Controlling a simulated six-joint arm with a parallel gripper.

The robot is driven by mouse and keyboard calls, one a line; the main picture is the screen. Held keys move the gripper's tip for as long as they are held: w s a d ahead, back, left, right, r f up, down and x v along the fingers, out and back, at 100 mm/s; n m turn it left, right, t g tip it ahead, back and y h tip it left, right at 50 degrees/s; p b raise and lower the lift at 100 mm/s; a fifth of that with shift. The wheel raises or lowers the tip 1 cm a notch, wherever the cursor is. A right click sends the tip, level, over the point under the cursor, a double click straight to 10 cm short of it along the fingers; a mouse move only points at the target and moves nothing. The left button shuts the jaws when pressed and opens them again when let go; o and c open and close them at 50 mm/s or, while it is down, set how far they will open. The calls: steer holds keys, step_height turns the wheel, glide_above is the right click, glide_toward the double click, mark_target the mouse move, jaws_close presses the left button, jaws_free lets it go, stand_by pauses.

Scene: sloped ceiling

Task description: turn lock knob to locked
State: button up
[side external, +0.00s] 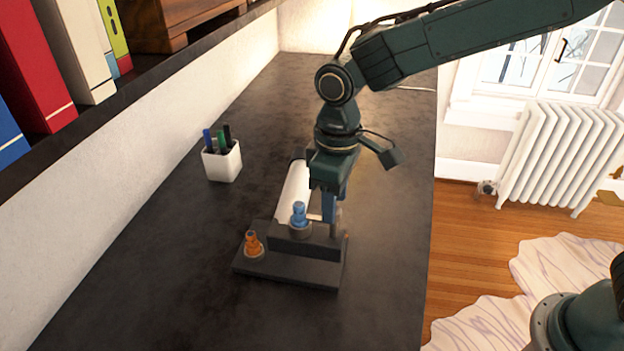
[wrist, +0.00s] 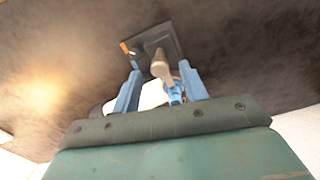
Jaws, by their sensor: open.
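A dark stepped block (side external: 290,268) stands on the dark worktop. A blue knob (side external: 299,216) is on its upper step and an orange knob (side external: 253,243) on its lower step. I cannot tell which is the lock knob, or its setting. My gripper (side external: 329,215) points down at the block's right, just right of the blue knob. In the wrist view its two blue fingers (wrist: 159,68) are apart. A pale grey post (wrist: 160,67) shows between them, with the blue knob (wrist: 174,94) nearer the right finger. I cannot tell whether either finger touches anything. The orange knob also shows there (wrist: 124,47).
A white cylinder (side external: 295,188) lies behind the blue knob, partly hidden by my gripper. A white pen cup (side external: 222,161) stands at the back left, below a shelf of binders (side external: 45,70). The worktop (side external: 170,265) is clear at front left.

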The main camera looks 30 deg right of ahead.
step_height(320, 180, up, 12)
steer(key=shift+r, duration=0.25)
stand_by(0.3)
steer(key=s+d+r+m+t, duration=0.35)
steer(key=s+d, duration=0.65)
steer(key=d, duration=0.4)
steer(key=s+d+f+m+t, duration=0.1)
steer(key=s+d+f, duration=0.1)
steer(key=s, duration=0.3)
steer(key=s+d+f+m+t, duration=0.1)
steer(key=s+d+f+m, duration=0.1)
steer(key=s+d, duration=0.2)
steer(key=shift+s+d, duration=0.25)
steer(key=shift+s, duration=1)
steer(key=shift+f, duration=0.1)
